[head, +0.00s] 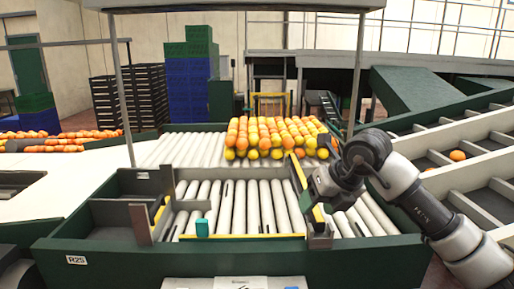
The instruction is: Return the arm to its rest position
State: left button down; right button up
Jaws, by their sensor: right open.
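My right arm (420,205) comes in from the right edge, bent at a dark joint. Its right gripper (306,194) is open and hangs over the right part of the near roller section (240,205). I see no fruit between its fingers, though the wrist and the frame parts behind it partly hide the jaws. My left gripper is not in view.
A pile of oranges and yellow fruit (275,137) lies on the rollers behind the gripper. A dark green frame (200,255) edges the rollers. Metal posts (122,90) stand on both sides. A sloped divided conveyor (470,180) holds an orange (457,155) at right.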

jog(key=s+a+r+m+t+y, duration=0.1)
jog(key=s+a+m+y, duration=0.2)
jog(key=s+a+y, duration=1.05)
jog(key=d+f+m+t+h, duration=0.6)
jog(key=d+f+m+h, duration=0.35)
jog(key=m, duration=0.65)
jog(key=d+f+m+t+h, duration=0.6)
jog(key=d+f+m+h, duration=0.3)
jog(key=m, duration=0.6)
jog(key=s+d+f+m+g, duration=0.1)
jog(key=s+f+g, duration=0.6)
jog(key=s, duration=0.4)
jog(key=s+d+f+m+g, duration=0.2)
jog(key=s+f+g, duration=0.55)
jog(key=s, duration=0.25)
jog(key=s+a+f+x, duration=0.1)
jog(key=s+x, duration=0.2)
jog(key=x, duration=0.9)
jog(key=s+x, duration=0.3)
jog(key=x, duration=0.9)
jog(key=s+d+f+g, duration=0.1)
jog(key=s+d+f, duration=0.1)
jog(key=s+f, duration=1.5)
jog(key=shift+d+n+g+y, duration=0.25)
jog(key=shift+n+g+y, duration=0.05)
jog(key=shift+n+g, duration=0.1)
